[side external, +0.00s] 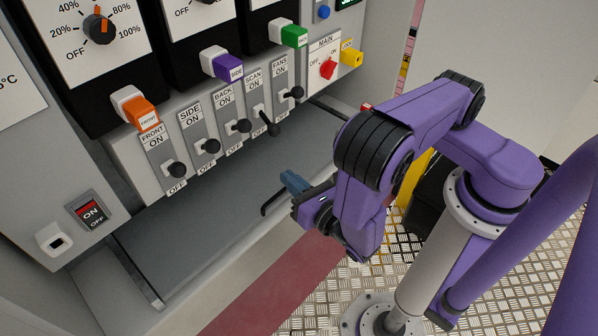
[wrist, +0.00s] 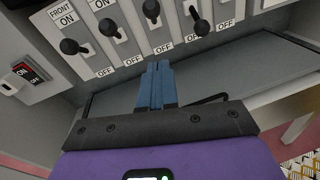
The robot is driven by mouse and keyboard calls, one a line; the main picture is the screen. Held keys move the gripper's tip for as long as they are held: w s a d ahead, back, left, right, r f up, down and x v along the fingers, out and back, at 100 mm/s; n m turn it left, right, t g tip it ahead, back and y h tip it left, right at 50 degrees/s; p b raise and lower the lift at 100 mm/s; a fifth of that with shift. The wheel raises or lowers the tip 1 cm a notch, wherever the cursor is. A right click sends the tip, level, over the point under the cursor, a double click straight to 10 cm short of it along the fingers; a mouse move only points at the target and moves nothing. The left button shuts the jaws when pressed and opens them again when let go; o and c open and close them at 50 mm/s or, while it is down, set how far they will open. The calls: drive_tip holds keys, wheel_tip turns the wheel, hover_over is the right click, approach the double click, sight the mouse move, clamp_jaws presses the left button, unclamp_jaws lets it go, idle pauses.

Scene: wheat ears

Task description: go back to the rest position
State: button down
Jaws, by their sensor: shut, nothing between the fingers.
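My gripper (side external: 291,184) is in front of the panel, low and to the right of the row of lever switches. It is apart from the levers, with the grey shelf behind it. In the wrist view its blue fingers (wrist: 158,68) are together and empty, pointing toward the foot of the switch row. My purple arm is folded back toward its base at the right of the side view.
Lever switches marked FRONT (side external: 178,170), SIDE (side external: 211,146), BACK (side external: 242,126), SCAN (side external: 272,129) and FANS (side external: 296,92) stick out from the panel. A dark handle (side external: 276,201) is beside the gripper. A grey shelf (side external: 200,225) lies below the switches. Open floor (side external: 310,285) lies in front.

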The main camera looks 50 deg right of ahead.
drive_tip(key=s+d+r+m+g+h, duration=0.3)
drive_tip(key=d+r+m+g, duration=0.1)
drive_tip(key=d+m+g, duration=0.15)
drive_tip(key=s+d+r+m+g+h, duration=0.2)
drive_tip(key=d+r+m+g+h, duration=0.1)
drive_tip(key=d+r+m+g, duration=0.3)
drive_tip(key=s+d+r+m+g+y, duration=0.1)
drive_tip(key=s+r+m+g+y, duration=0.4)
drive_tip(key=s+m+y, duration=0.3)
drive_tip(key=s+y, duration=0.1)
drive_tip(key=s, duration=0.2)
drive_tip(key=shift+s+d, duration=0.15)
drive_tip(key=shift+s, duration=0.05)
